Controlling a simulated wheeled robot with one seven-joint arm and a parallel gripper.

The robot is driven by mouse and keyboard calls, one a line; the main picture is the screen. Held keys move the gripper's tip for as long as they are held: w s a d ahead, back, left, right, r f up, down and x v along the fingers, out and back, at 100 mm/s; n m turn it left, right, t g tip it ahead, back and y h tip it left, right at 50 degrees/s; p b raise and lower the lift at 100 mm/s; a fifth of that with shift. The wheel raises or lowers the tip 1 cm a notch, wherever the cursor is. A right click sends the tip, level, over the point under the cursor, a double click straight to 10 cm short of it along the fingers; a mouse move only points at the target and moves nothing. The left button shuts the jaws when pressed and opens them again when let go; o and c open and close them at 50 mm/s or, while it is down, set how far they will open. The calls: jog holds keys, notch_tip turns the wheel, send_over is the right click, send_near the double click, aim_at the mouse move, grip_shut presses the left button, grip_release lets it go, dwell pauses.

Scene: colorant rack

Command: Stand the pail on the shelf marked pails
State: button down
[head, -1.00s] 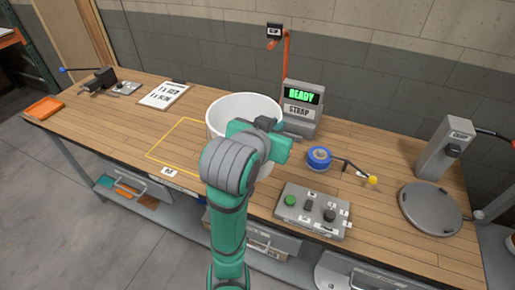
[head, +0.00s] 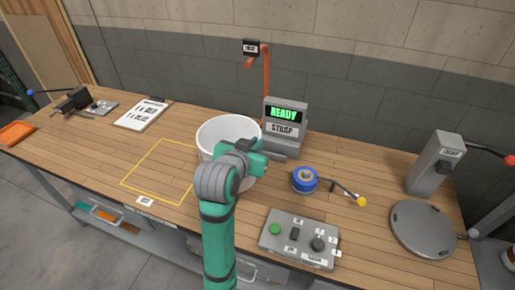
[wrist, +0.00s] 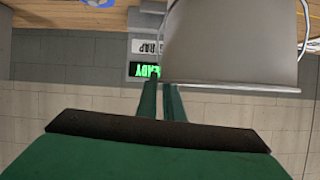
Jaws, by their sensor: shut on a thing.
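The white, open-topped pail (head: 207,145) is in the middle of the head view, left of the strap machine, with my arm in front of it. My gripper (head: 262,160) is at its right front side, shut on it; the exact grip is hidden. Whether the pail touches the bench is hidden. No shelf with a readable pails mark is in view.
The strap machine (head: 286,128) reads READY. A blue roll (head: 305,180), a button box (head: 298,240) and a round grey plate (head: 424,228) lie to the right. A yellow-outlined square (head: 160,172) is clear at left, with a clipboard (head: 140,114) behind. A lower shelf runs under the bench.

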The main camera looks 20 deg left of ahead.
jog(key=shift+w+a+f, duration=0.1)
jog(key=shift+w+f, duration=0.2)
jog(key=shift+f, duration=0.15)
notch_tip(320, 180, down, 3)
jog(key=shift+w+a+f, duration=0.1)
jog(key=shift+w, duration=0.1)
jog(key=shift+d, duration=0.25)
jog(key=c, duration=2.1)
grip_release()
jog(key=shift+f, duration=0.1)
jog(key=shift+o, duration=1)
jog(key=shift+a, duration=0.15)
